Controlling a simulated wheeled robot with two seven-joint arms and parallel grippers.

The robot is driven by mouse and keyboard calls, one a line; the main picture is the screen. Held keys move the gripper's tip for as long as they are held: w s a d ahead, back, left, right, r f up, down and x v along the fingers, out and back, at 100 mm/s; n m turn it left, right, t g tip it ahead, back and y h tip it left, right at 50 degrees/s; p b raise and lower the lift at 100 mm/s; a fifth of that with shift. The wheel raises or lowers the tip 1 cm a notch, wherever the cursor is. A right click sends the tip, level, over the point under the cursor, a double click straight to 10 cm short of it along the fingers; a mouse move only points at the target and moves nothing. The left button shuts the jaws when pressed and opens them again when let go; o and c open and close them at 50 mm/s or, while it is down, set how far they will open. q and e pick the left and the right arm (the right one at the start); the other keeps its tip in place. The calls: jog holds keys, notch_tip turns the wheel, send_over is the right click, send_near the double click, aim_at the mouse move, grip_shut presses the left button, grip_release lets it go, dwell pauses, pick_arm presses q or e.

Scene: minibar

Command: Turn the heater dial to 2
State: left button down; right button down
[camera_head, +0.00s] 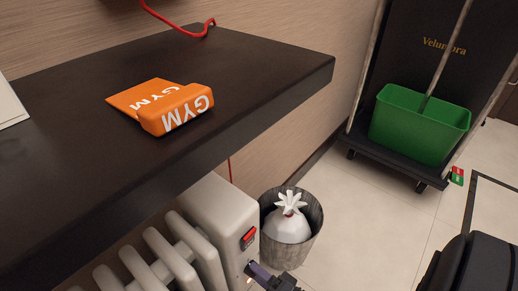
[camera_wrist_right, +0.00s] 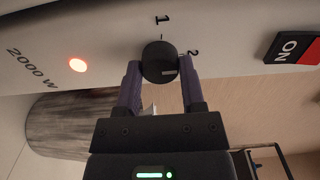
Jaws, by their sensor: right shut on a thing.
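The white heater (camera_head: 228,222) stands under the dark shelf in the head view. Its black round dial (camera_wrist_right: 159,58) is in the wrist view, on the white panel between the purple fingers of my right gripper (camera_wrist_right: 161,76). The fingers are shut on the dial from both sides. A small grey mark shows on the dial's lower edge; I cannot tell which number it points to. The "1" is above the dial and the "2" is at its right. In the head view my right gripper (camera_head: 261,274) is at the heater's end panel. My left gripper is not in view.
A red switch (camera_head: 248,238) is on the heater panel; an orange lamp (camera_wrist_right: 77,65) glows by "2000 W". A bin (camera_head: 275,252) with a white bag stands beside the heater. The dark shelf (camera_head: 270,65) overhangs it and holds an orange GYM item (camera_head: 160,104).

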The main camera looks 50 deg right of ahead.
dwell(0.4)
jog(key=shift+c, duration=1)
grip_release()
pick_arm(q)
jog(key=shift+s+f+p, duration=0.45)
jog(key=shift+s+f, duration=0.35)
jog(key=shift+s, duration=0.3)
pick_arm(e)
jog(key=s, duration=1)
jog(key=shift+d, duration=0.4)
